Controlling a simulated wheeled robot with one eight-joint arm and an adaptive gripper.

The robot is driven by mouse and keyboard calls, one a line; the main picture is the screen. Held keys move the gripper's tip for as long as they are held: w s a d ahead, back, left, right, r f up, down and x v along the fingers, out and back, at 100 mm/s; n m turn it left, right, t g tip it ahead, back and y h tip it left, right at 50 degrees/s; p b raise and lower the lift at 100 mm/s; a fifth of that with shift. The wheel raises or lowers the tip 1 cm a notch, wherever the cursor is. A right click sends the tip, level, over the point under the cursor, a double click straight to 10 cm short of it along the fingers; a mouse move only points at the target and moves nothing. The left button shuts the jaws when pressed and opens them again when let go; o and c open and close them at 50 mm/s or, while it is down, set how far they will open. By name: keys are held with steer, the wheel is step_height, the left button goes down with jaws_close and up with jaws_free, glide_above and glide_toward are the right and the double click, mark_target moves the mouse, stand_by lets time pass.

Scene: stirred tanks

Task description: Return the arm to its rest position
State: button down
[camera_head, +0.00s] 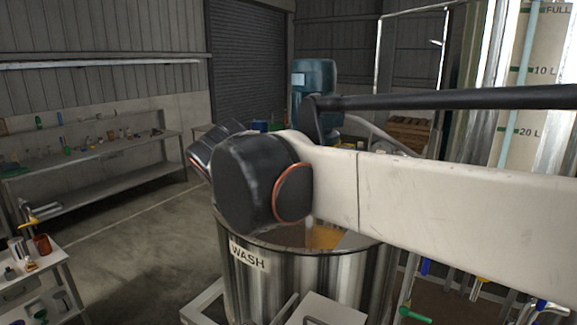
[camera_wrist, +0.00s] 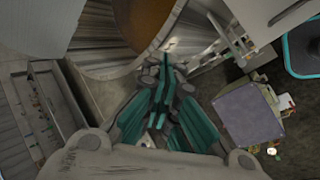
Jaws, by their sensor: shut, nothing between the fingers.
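My arm reaches across the head view from the right. It is a long pale link ending in a dark rounded joint over the tank marked WASH (camera_head: 245,275). My gripper is hidden behind the arm there. In the wrist view my gripper (camera_wrist: 165,68) shows its teal fingers closed together, with nothing between them. A tank with brown liquid (camera_wrist: 143,18) lies beyond the fingertips in that view. I cannot tell the distance between them.
A long shelf (camera_head: 95,160) with small items stands along the left wall. A small white table (camera_head: 40,285) with cups is at the lower left. A tall level gauge (camera_head: 525,100) stands at right. Open floor (camera_head: 135,235) lies left of the WASH tank.

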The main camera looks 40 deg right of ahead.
steer(key=s+a+f+m+t+y, duration=0.1)
steer(key=s+a+f+m+y, duration=0.25)
steer(key=s+f+m, duration=0.3)
steer(key=s+a+f+m+t+y, duration=0.1)
steer(key=s+a+f+m+y, duration=0.1)
steer(key=s+a+f+m, duration=0.45)
step_height(320, 180, down, 33)
steer(key=w+d+n+b, duration=0.1)
steer(key=b, duration=3.1)
steer(key=shift+w+d+f+n+b, duration=0.2)
steer(key=shift+d+n+b, duration=0.1)
steer(key=shift+n+b, duration=0.1)
steer(key=shift+a+r, duration=0.1)
steer(key=shift+a, duration=0.05)
